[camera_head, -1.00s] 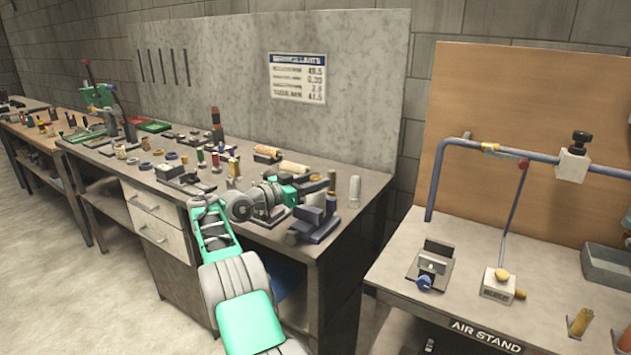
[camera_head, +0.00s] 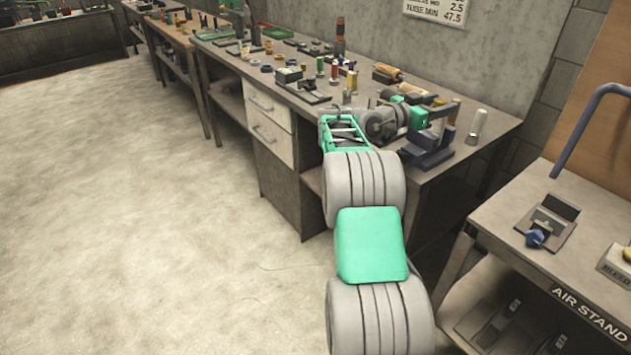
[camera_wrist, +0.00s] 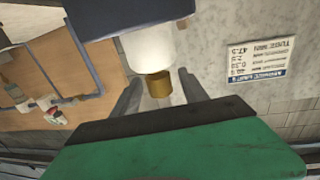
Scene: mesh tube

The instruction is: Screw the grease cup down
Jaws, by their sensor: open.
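In the wrist view, a short brass cylinder (camera_wrist: 158,84), which looks like the grease cup, sits on the end of a white cylinder (camera_wrist: 150,48). The white cylinder stands out from a dark blue block (camera_wrist: 115,15); this view is upside down. My gripper (camera_wrist: 159,78) is open, with one finger on each side of the brass part. I cannot tell whether either finger touches it. In the head view, my green gripper body reaches over the bench to the dark blue fixture (camera_head: 428,152) near the bench's right end. The cup is hard to make out there.
The workbench (camera_head: 490,135) holds many small parts left of the fixture. A pale upright cylinder (camera_head: 478,125) stands close on the fixture's right. The air stand table (camera_head: 505,215) is at the right, with a small clamp block (camera_head: 545,225). The floor (camera_head: 150,220) at left is clear.

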